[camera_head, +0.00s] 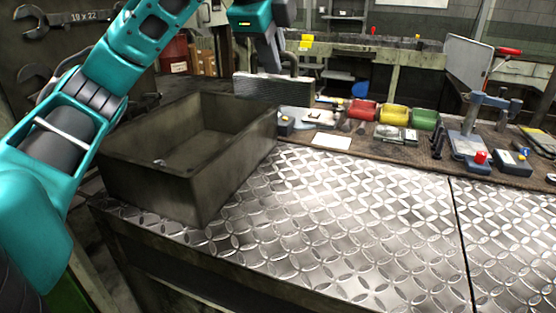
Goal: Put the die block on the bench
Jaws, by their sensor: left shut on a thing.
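My left arm comes in from the left and reaches over to the top middle. My left gripper (273,68) is shut, pointing down at a grey, finely ribbed block (274,88), which I take for the die block. The block appears level behind the bin, at the far side of the bench; I cannot tell whether its underside, partly hidden, touches anything. The bench (330,215) has a bright diamond-plate top, largely bare in the middle and front. My right gripper is not in view.
A dark, deep, open metal bin (205,190) stands on the bench's left end. Red (362,110), yellow (394,114) and green (424,118) containers line the back, with a clamp-like tool (468,143) at the back right. A white card (331,141) lies behind the plate.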

